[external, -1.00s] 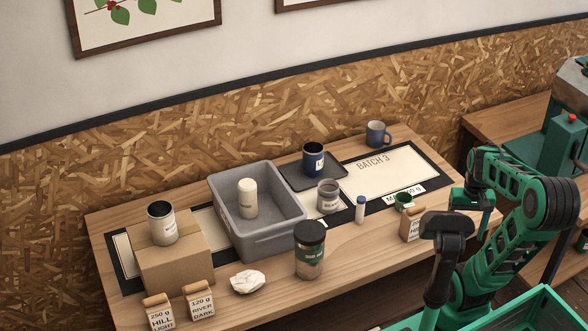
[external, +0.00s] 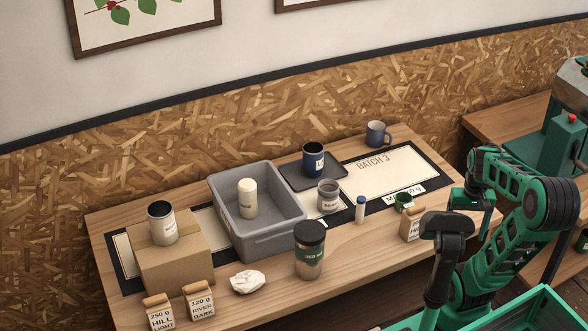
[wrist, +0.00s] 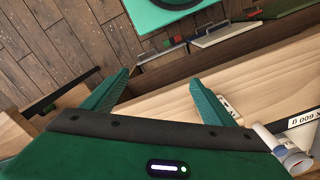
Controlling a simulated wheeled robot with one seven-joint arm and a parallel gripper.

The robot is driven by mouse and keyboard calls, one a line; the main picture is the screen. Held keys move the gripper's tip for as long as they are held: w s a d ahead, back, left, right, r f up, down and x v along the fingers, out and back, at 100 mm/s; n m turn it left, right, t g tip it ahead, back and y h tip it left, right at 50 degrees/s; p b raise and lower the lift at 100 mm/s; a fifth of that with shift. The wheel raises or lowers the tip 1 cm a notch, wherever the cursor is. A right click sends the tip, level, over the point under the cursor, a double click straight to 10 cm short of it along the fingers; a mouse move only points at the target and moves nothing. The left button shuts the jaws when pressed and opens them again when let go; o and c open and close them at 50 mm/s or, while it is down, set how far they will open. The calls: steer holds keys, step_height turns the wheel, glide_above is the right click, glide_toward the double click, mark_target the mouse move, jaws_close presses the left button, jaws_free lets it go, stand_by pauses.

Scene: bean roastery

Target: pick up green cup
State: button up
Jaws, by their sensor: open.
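The green cup (external: 404,201) is small and stands near the right front of the long table, behind a small paper bag (external: 412,225) that partly hides it. My gripper (external: 470,208) is to the right of the cup, over the table's right end, apart from it and empty. In the wrist view, its two green fingers (wrist: 160,88) are spread wide with nothing between them. I cannot make out the green cup in the wrist view.
A white tube with a blue cap (external: 360,209) and a glass jar (external: 328,196) stand left of the cup. A grey bin (external: 262,238) and a dark-lidded tumbler (external: 310,250) are farther left. The batch mat (external: 385,168) is mostly bare.

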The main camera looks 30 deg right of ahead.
step_height(320, 180, up, 11)
steer(key=s, duration=0.1)
steer(key=w+d+f+n+t+y, duration=0.1)
steer(key=w+f+n+y, duration=0.15)
steer(key=w+n, duration=0.5)
steer(key=w+d+f+n+t+y, duration=0.15)
steer(key=w+f+n, duration=0.25)
steer(key=w, duration=0.6)
steer(key=w+d+r+n+t+y, duration=0.3)
steer(key=w+r+n+t+y, duration=0.15)
steer(key=r+n+y, duration=0.3)
glide_toward(412, 202)
steer(key=shift+w+a+f+m, duration=0.15)
steer(key=shift+w+a+f, duration=0.05)
steer(key=shift+w, duration=0.2)
steer(key=shift+w+a+f+m, duration=0.15)
steer(key=shift+w+a+f, duration=0.1)
steer(key=shift+w, duration=0.1)
steer(key=shift+a+f, duration=0.15)
steer(key=shift+f, duration=0.15)
steer(key=x, duration=0.5)
steer(key=shift+w+a, duration=0.15)
steer(key=shift+w, duration=0.05)
steer(key=shift+w+x, duration=0.25)
steer(key=shift+x, duration=2.35)
steer(key=shift+r, duration=0.2)
steer(key=c, duration=1)
